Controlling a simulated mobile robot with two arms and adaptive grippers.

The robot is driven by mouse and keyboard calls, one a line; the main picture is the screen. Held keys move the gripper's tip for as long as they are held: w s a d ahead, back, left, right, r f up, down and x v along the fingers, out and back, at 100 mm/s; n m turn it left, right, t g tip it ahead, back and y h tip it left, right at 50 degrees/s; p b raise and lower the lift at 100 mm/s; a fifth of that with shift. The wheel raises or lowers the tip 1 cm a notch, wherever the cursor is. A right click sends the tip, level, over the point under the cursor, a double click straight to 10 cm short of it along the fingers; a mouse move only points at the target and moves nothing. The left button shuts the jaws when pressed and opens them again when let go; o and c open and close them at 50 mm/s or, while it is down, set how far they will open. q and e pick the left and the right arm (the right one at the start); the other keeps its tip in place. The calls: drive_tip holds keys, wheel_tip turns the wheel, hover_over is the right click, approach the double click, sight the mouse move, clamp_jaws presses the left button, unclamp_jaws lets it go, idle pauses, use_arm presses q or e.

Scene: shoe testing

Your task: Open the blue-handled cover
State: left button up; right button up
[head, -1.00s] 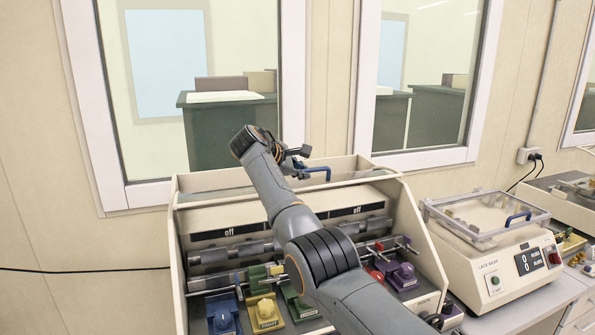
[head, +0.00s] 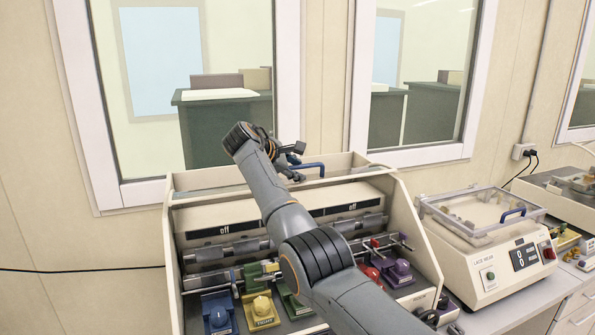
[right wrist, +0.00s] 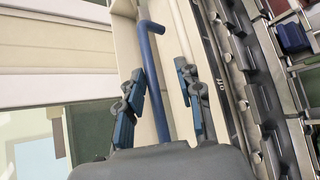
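The blue handle (head: 311,165) stands at the top back edge of the large cream machine's cover (head: 272,203). In the right wrist view the handle (right wrist: 158,80) runs between the two fingers of my right gripper (right wrist: 161,76). The fingers are apart, with a visible gap on both sides of the handle. In the head view my right gripper (head: 293,160) is at the handle's left end, partly hidden by its own wrist. The cover looks shut. My left gripper is not in view.
Colored shoe-like pieces, such as a yellow one (head: 262,310) and a purple one (head: 398,272), sit inside the machine's open front. A smaller tester (head: 490,265) with a clear lid and its own blue handle (head: 513,211) stands at right. Windows and wall are close behind.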

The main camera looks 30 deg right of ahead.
drive_tip(key=v, duration=1)
drive_tip(key=shift+a+r, duration=0.2)
drive_tip(key=shift+a, duration=0.15)
drive_tip(key=shift+s, duration=0.1)
